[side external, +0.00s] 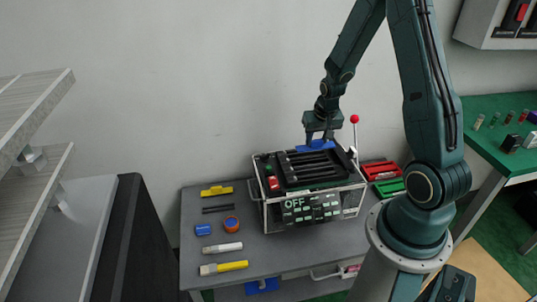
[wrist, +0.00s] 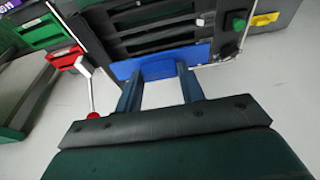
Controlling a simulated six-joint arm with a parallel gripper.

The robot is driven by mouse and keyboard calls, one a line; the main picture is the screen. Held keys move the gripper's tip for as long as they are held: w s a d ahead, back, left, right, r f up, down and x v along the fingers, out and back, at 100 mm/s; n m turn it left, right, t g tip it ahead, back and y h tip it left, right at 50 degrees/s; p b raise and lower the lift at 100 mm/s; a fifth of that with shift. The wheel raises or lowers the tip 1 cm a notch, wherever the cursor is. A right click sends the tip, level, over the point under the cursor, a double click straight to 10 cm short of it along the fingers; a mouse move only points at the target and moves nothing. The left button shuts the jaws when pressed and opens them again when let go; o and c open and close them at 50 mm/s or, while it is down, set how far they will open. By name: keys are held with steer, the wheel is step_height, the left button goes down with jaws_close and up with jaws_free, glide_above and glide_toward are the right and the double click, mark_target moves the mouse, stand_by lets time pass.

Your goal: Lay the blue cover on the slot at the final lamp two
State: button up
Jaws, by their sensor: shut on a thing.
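The blue cover (side external: 316,146) is at the back edge of the top of the lever fixture (side external: 309,178). My gripper (side external: 322,132) is above that edge, shut on the blue cover. In the wrist view the blue cover (wrist: 160,64) lies between my gripper's fingertips (wrist: 160,72), along the edge of the fixture's black slotted top (wrist: 165,32). Whether it rests on the fixture or hovers just above cannot be told. The front panel reads "OFF" (side external: 293,203) with small pale green marks; individual lamps are too small to tell apart.
A lever with a red ball (side external: 354,119) stands up at the fixture's right back corner, close to my gripper. Red (side external: 380,169) and green (side external: 390,188) trays lie to the right.

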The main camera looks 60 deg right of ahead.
mark_target(317, 148)
steer(key=shift+f, duration=0.1)
steer(key=shift+f, duration=2.8)
steer(key=shift+f, duration=1.15)
steer(key=o, duration=1)
steer(key=v, duration=1.3)
steer(key=shift+r, duration=0.4)
steer(key=shift+a, duration=0.1)
stand_by(0.3)
